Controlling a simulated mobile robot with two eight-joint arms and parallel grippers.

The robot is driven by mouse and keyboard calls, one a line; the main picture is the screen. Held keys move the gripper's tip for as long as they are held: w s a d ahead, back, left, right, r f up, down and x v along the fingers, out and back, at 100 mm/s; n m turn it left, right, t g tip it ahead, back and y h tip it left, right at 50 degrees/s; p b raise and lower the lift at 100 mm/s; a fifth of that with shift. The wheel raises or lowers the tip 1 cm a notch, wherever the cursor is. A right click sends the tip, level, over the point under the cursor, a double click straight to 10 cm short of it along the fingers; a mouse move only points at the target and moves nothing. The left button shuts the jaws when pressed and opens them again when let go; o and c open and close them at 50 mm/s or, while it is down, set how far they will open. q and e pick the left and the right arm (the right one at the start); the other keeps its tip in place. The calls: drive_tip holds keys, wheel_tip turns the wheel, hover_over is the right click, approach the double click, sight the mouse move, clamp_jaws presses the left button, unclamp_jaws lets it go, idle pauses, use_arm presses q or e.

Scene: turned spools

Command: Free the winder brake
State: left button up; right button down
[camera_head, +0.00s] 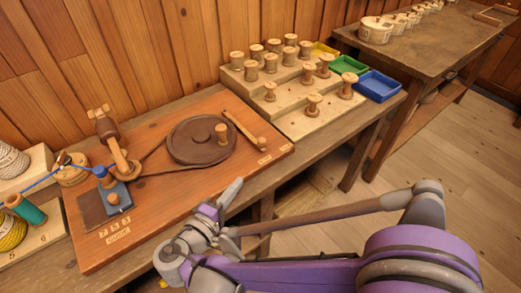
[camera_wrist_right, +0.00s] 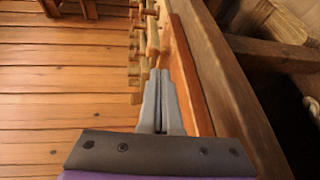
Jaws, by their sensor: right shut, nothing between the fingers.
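The winder is a reddish board (camera_head: 185,215) on the bench with a dark round wheel (camera_head: 190,140) that carries an upright wooden knob (camera_head: 221,133). A slim wooden bar (camera_head: 240,127) with a small peg (camera_head: 262,142) lies just right of the wheel; it looks like the brake lever, and I cannot tell whether it touches the wheel. My right gripper (camera_head: 232,187) is shut and empty near the board's front edge, in front of the wheel and apart from the bar. Its closed fingers (camera_wrist_right: 160,88) also show in the right wrist view. My left gripper is out of view.
A blue block (camera_head: 118,196) with blue thread stands on the board's left, beside a rack with a green spool (camera_head: 27,211). A stepped stand (camera_head: 295,92) holds several wooden spools at the back right, beside yellow, green and blue trays (camera_head: 380,86).

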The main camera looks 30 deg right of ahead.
sight(260, 144)
drive_tip(key=shift+w+a+h, duration=0.3)
drive_tip(key=shift+w+a, duration=0.1)
drive_tip(key=shift+a+r+t, duration=0.1)
drive_tip(key=shift+r+t, duration=0.1)
drive_tip(key=shift+t, duration=0.3)
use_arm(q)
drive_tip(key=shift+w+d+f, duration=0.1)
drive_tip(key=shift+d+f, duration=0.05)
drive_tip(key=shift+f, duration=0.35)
use_arm(e)
drive_tip(key=shift+a, duration=0.1)
drive_tip(key=b+x, duration=0.2)
drive_tip(key=x, duration=1.2)
drive_tip(key=shift+s, duration=0.1)
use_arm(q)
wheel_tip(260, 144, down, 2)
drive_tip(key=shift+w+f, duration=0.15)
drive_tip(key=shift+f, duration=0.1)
use_arm(e)
drive_tip(key=shift+r, duration=0.1)
